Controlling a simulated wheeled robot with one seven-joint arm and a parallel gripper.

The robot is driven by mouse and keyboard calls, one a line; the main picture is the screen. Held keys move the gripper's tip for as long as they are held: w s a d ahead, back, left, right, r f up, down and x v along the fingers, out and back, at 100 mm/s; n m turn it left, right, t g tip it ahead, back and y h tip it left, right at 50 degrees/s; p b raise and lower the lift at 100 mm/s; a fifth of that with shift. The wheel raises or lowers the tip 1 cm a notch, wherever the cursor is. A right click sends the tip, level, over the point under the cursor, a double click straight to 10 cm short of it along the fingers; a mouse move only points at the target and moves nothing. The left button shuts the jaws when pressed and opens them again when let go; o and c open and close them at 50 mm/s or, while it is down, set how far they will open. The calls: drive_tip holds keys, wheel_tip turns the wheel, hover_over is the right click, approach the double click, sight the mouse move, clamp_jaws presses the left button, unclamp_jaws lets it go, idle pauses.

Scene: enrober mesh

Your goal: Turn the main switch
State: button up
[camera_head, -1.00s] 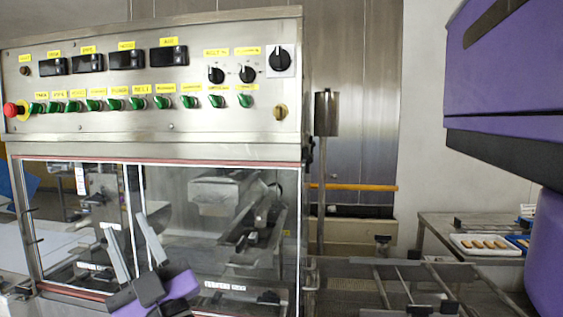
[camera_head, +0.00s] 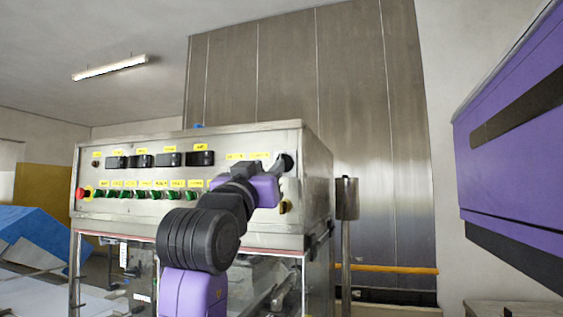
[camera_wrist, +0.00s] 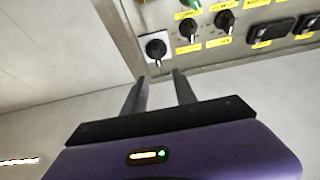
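The main switch appears to be the large black rotary knob on a white plate at the control panel's upper right corner (camera_head: 286,161). In the wrist view this black knob (camera_wrist: 156,48) appears just ahead of the fingertips, roughly in line with the gap between them. Its pointer direction is hard to tell. My gripper (camera_wrist: 160,80) is open and empty, its two fingers apart and pointing at the panel. They do not appear to touch the knob. In the head view my gripper (camera_head: 280,172) is at the panel's right end, and my arm hides part of the panel.
Smaller black knobs (camera_wrist: 188,28) sit beside the switch. The control panel (camera_head: 130,175) also bears several green switches, dark displays and a red button (camera_head: 82,194). A brass-coloured knob (camera_head: 285,207) is below the main switch. A metal cylinder on a post (camera_head: 346,197) stands to the right.

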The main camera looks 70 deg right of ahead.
drive_tip(key=f+p+x, duration=0.1)
drive_tip(key=p+x, duration=0.1)
drive_tip(key=x, duration=0.5)
drive_tip(key=shift+d+y+p, duration=0.3)
drive_tip(key=shift+d+p, duration=0.05)
drive_tip(key=shift+d, duration=0.3)
clamp_jaws()
